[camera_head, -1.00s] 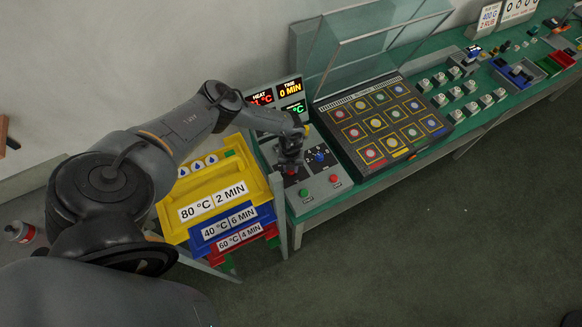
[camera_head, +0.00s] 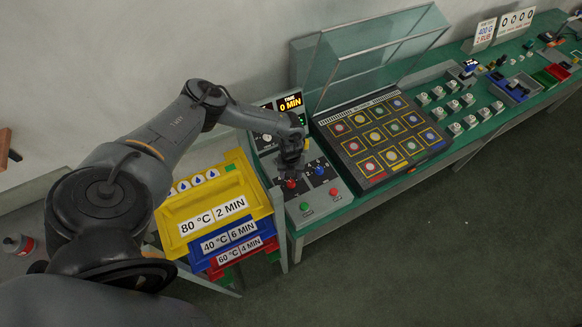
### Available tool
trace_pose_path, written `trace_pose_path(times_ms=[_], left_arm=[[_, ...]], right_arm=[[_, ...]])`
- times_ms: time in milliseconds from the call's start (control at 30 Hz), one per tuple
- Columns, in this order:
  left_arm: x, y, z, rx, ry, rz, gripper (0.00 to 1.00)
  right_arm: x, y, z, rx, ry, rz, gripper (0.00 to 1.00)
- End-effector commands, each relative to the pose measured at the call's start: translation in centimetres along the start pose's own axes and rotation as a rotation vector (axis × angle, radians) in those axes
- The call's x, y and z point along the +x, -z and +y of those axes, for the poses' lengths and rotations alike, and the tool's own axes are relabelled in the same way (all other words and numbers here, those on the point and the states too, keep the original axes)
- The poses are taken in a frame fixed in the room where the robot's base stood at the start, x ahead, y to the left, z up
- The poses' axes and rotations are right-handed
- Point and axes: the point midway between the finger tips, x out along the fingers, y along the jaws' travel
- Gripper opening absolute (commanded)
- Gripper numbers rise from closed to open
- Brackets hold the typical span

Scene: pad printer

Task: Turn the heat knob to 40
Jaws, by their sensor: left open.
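The control panel (camera_head: 318,199) stands at the left end of the green bench, with a red knob (camera_head: 291,184) and a blue knob (camera_head: 319,170). The red knob is on the heat side; its pointer and scale are too small to read. My left gripper (camera_head: 291,174) points down right above the red knob, with its jaws open. I cannot tell whether the fingers touch the knob. The time display (camera_head: 290,103) reads 0 MIN. My left arm hides most of the heat display. My right gripper is not in view.
Yellow (camera_head: 244,213), blue and red labelled trays stand stacked left of the panel. A dark board of coloured discs (camera_head: 352,147) with a raised clear lid (camera_head: 350,55) sits to the right. A green button (camera_head: 305,206) and a red button (camera_head: 333,191) sit at the panel's front.

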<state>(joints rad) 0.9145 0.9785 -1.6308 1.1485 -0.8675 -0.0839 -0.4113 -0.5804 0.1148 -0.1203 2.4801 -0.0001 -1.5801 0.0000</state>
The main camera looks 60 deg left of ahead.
Motion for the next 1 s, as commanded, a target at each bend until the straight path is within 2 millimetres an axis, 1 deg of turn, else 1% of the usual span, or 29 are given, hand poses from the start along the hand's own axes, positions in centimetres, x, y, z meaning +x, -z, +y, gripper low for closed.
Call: trace_pose_path(times_ms=[33,200,300,400,567,1000], left_arm=[[-1.0,-0.1,0.0,-0.001,0.002,-0.001,0.57],[-3.4,0.0,0.0,0.000,0.001,0.000,0.57],[-4.4,-0.1,0.0,-0.001,0.000,-0.001,0.57],[-5.0,0.0,0.0,0.000,0.000,0.000,0.57],[-5.3,0.0,0.0,-0.001,-0.001,0.000,0.57],[-5.3,0.0,0.0,0.000,-0.001,0.000,0.57]], right_arm=[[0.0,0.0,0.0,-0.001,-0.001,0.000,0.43],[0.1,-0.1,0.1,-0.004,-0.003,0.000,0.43],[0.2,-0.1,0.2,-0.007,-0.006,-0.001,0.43],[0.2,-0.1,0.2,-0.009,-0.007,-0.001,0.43],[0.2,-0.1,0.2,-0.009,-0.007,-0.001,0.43],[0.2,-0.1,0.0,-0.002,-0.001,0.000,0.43]])
